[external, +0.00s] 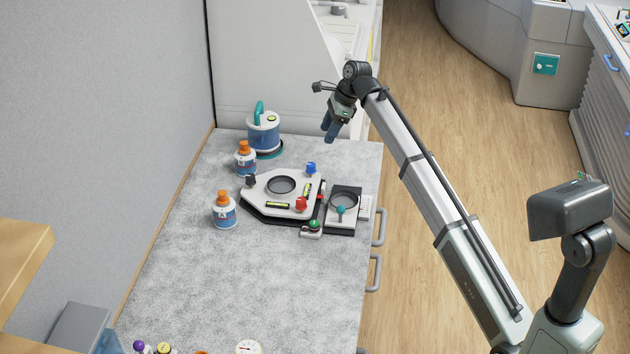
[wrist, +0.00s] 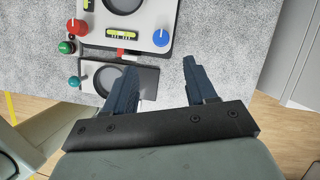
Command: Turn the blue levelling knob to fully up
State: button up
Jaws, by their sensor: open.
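The blue levelling knob (external: 311,168) stands on the far right corner of a white and dark levelling plate (external: 262,205) on the grey counter. In the wrist view the blue knob (wrist: 161,38) shows from above, beyond my fingertips and between them in left-right position. A red knob (external: 301,203) stands on the plate's near side; it also shows in the wrist view (wrist: 77,27). My gripper (external: 330,131) is open and empty, raised above the counter's far right edge, apart from the knob. In the wrist view its two blue fingers (wrist: 163,82) are spread. The knob's setting cannot be read.
A dark-framed unit (external: 345,222) with a round opening and a teal knob (external: 340,211) adjoins the plate's right. A green knob (external: 314,225) sits nearby. Orange-capped bottles (external: 225,212) and a blue-white canister (external: 264,132) stand left and behind. The near counter middle is clear.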

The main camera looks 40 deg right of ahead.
aim_at(311, 164)
jog(key=x, duration=1.3)
grip_shut()
